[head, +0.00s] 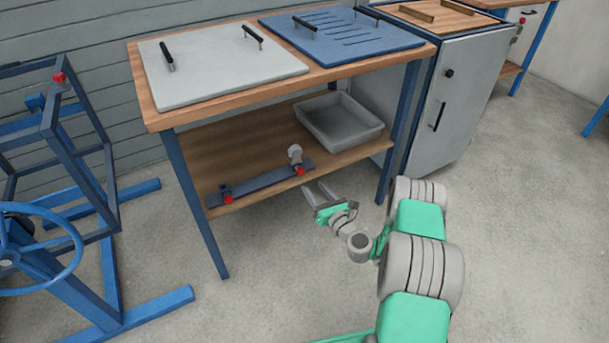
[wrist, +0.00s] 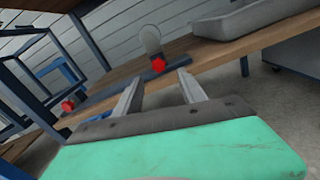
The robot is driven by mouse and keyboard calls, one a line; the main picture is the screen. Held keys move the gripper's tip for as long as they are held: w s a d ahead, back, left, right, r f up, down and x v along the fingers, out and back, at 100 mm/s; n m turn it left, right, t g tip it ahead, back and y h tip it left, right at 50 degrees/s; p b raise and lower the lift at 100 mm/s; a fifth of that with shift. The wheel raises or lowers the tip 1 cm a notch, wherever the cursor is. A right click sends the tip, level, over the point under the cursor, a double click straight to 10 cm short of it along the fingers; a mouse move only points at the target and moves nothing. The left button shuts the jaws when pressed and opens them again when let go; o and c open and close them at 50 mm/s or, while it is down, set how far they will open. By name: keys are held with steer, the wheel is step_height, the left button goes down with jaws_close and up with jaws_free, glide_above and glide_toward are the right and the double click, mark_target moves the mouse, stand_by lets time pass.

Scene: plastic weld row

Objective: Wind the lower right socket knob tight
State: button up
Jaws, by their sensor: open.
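A dark blue bar (head: 262,181) lies on the lower wooden shelf of the workbench, with a red knob near each end. The right red knob (head: 300,170) sits at the shelf's front, below a pale round disc (head: 295,154). In the wrist view, this right knob (wrist: 158,65) shows between and beyond my fingertips. The left red knob (head: 228,199) also shows at the left in the wrist view (wrist: 68,105). My gripper (head: 318,188) is open and empty, in front of the shelf, a short way from the right knob and apart from it.
A grey tray (head: 340,121) stands on the shelf right of the bar. The bench top (head: 155,120) overhangs the shelf, and blue legs (head: 200,215) stand at its corners. A blue frame with a handwheel (head: 40,245) stands at left. Floor in front is clear.

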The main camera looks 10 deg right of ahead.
mark_target(302, 173)
steer(key=b+x, duration=0.1)
steer(key=x, duration=0.6)
steer(key=shift+w+a, duration=0.15)
steer(key=shift+w, duration=0.05)
steer(key=shift+c, duration=0.5)
jaws_close()
